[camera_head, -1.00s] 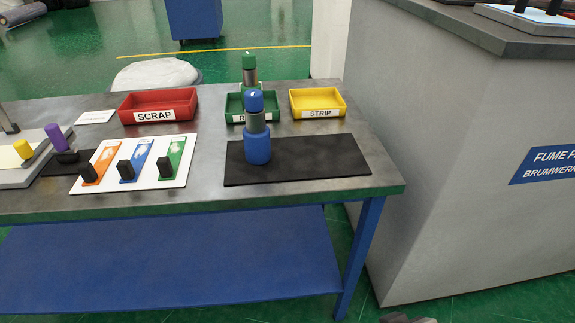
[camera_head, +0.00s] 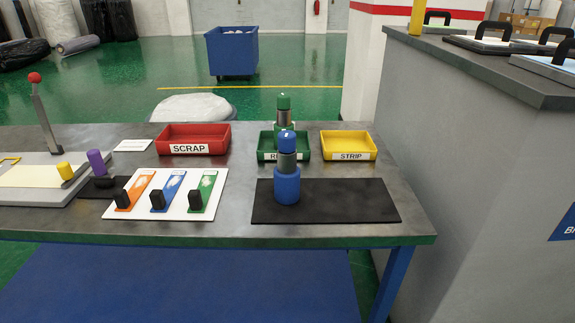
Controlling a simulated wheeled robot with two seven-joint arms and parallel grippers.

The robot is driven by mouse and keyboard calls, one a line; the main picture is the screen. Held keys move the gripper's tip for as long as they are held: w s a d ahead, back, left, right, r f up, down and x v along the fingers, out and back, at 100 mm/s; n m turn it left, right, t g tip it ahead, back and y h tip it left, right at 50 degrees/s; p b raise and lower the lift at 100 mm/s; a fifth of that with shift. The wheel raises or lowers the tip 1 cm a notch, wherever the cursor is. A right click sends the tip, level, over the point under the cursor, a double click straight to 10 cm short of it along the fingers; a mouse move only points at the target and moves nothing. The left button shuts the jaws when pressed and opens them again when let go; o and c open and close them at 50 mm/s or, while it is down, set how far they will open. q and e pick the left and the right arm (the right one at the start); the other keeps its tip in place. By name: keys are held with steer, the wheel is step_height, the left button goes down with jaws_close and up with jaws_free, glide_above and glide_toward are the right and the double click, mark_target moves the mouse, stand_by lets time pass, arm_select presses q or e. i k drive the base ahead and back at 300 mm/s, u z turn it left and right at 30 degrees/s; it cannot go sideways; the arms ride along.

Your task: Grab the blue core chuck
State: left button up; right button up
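The blue core chuck (camera_head: 287,183) stands upright on a black mat (camera_head: 345,208) on the right part of the workbench. It has a wide blue base, a grey metal middle and a blue top knob. A similar green chuck (camera_head: 284,103) stands behind it, at the green tray, its lower part partly hidden by the blue one. Neither of my grippers shows in the head view.
Red SCRAP (camera_head: 193,149), green (camera_head: 302,156) and yellow STRIP (camera_head: 348,156) trays line the bench's back edge. A white board (camera_head: 223,196) with three coloured strips and black blocks lies left of the mat. A grey cabinet (camera_head: 470,170) stands close on the right.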

mark_target(286, 175)
steer(key=z, duration=0.05)
steer(key=k, duration=1.05)
steer(key=u, duration=1.05)
steer(key=i, duration=1.65)
steer(key=z, duration=0.8)
